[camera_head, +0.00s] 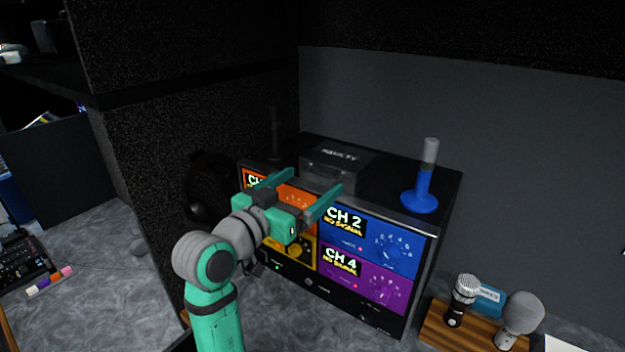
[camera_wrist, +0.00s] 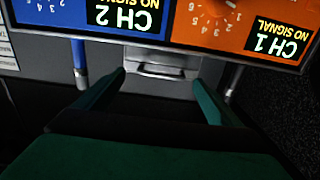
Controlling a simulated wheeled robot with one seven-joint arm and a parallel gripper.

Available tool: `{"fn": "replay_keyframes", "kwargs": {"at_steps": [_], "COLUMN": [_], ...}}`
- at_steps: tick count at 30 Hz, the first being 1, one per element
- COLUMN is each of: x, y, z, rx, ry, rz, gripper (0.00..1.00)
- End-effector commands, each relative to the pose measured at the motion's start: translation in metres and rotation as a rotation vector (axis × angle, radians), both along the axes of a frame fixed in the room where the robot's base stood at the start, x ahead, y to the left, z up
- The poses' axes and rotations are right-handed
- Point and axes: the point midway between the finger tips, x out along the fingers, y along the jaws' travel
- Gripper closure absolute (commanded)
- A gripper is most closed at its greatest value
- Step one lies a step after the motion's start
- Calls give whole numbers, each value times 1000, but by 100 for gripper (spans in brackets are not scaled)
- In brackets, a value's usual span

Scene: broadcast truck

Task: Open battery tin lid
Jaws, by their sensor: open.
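A dark grey tin (camera_head: 336,166) with pale lettering on its lid sits on top of the monitor unit; I take it to be the battery tin. Its lid looks shut. In the wrist view, which is upside down, the tin (camera_wrist: 160,62) shows between my fingers, beyond their tips. My gripper (camera_head: 317,178) is open and empty, in front of the tin and above the monitor's front edge. The fingers point toward the tin's front face and look apart from it. In the wrist view the gripper (camera_wrist: 158,78) frames the tin's front.
The monitor unit (camera_head: 370,240) has coloured channel panels. A blue stand with a grey top (camera_head: 420,192) is right of the tin, and a dark upright post (camera_head: 275,133) is behind left. Microphones on a wooden block (camera_head: 465,330) stand lower right. A dark wall (camera_head: 500,150) closes the back.

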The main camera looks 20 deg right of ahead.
Motion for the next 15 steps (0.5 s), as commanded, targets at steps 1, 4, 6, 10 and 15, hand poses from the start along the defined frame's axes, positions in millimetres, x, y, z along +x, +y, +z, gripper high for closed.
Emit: {"fn": "replay_keyframes", "kwargs": {"at_steps": [1, 4, 6, 10, 15], "x": [4, 11, 14, 17, 17], "y": [-5, -11, -15, -18, -17], "z": [0, 0, 0, 0, 0], "rx": [-1, -1, 0, -1, -1], "ry": [-1, 1, 0, -1, -1], "rz": [0, 3, 4, 5, 6], "gripper": [12, 12, 12, 12, 12]}}
